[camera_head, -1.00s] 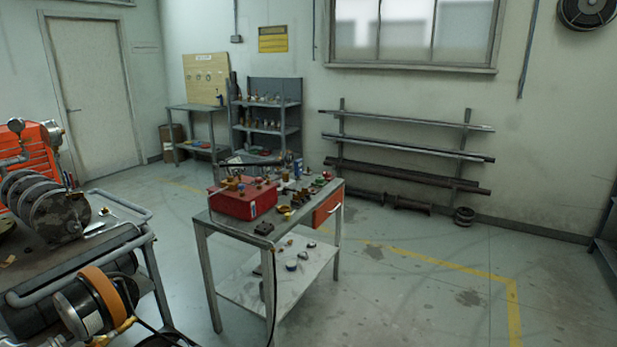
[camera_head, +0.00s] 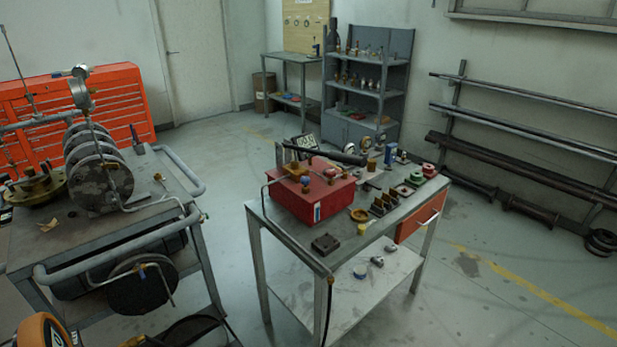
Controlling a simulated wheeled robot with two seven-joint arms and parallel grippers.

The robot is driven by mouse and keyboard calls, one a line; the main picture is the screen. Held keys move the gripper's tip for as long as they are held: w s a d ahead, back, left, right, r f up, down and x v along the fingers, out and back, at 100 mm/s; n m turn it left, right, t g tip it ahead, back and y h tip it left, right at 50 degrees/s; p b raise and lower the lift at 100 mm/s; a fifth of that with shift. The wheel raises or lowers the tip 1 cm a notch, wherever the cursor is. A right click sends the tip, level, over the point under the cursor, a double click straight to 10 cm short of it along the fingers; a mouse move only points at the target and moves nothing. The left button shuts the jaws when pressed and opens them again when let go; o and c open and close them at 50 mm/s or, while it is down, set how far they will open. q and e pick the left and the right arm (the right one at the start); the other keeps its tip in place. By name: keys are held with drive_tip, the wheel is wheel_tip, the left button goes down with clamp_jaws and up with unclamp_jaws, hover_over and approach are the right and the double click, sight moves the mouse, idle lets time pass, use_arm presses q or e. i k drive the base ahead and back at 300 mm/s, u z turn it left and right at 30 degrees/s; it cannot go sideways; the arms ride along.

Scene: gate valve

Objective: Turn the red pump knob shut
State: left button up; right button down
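A red box-shaped pump unit (camera_head: 325,205) sits on the left part of the grey metal work table (camera_head: 287,238), with a long black handle (camera_head: 335,153) lying across above it. Small brass and red fittings sit on top of the unit, too small to tell which is the red pump knob or how far it is turned. A separate small red part (camera_head: 429,169) stands at the table's far right corner. Neither of my grippers is in view.
A metal cart (camera_head: 190,258) with dark round discs (camera_head: 102,185) and a gauge (camera_head: 82,88) stands on the left. Behind are a red tool cabinet (camera_head: 110,95) and a grey shelf (camera_head: 398,75). Pipes (camera_head: 520,155) line the right wall. Floor right of the table is clear.

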sight(330, 172)
drive_tip(key=z, duration=1.2)
drive_tip(key=i, duration=2)
drive_tip(key=u, duration=3.15)
